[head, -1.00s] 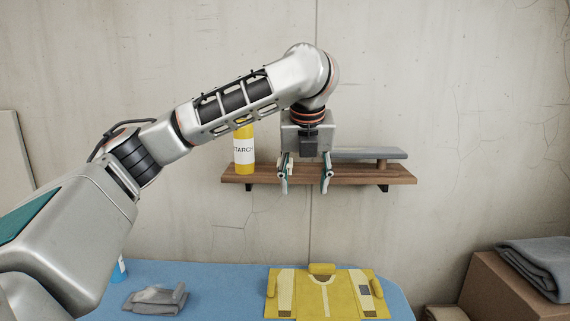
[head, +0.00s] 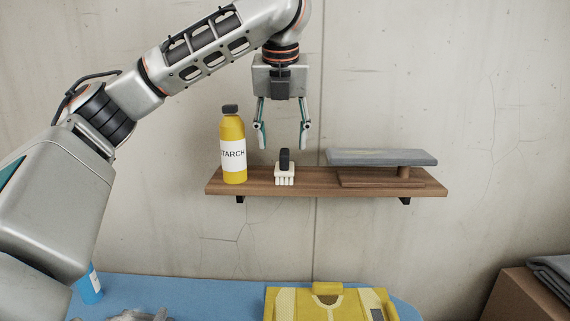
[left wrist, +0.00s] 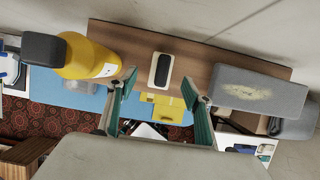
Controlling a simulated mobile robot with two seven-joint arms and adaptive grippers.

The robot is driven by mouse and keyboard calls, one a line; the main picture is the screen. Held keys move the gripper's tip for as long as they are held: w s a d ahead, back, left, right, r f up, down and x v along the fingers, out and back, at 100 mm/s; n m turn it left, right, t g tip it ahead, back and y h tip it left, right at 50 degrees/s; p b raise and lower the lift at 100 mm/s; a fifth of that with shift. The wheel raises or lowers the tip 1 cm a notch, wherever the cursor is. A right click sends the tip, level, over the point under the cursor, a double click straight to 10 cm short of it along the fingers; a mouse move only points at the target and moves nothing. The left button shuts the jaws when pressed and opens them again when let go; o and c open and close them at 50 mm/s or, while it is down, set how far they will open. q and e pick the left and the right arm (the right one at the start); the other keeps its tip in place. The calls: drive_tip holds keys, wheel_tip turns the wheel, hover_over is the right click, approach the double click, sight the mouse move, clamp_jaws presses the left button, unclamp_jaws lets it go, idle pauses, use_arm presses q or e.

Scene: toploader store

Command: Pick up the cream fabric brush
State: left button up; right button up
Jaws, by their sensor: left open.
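The cream fabric brush (head: 285,175) stands on the wooden wall shelf (head: 310,184), cream bristles down and a dark handle on top. In the left wrist view the brush (left wrist: 160,70) shows from above as a dark oblong with a pale rim. My left gripper (head: 283,146) is open and empty. It points down above the brush, its fingers apart on either side in the head view. In the left wrist view the open fingers (left wrist: 161,88) show below the brush in the picture. My right gripper is not in view.
A yellow starch bottle (head: 233,150) stands left of the brush on the shelf. A small grey ironing board (head: 380,157) stands to the right. Below is a blue table (head: 200,290) with a yellow garment (head: 330,302). A cardboard box (head: 515,298) is at lower right.

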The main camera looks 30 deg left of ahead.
sight(284, 152)
use_arm(q)
drive_tip(key=shift+d+f, duration=0.1)
drive_tip(key=shift+f, duration=0.7)
drive_tip(key=shift+x, duration=2.95)
drive_tip(key=shift+w+r, duration=0.1)
drive_tip(key=shift+w, duration=0.05)
drive_tip(key=c, duration=1.3)
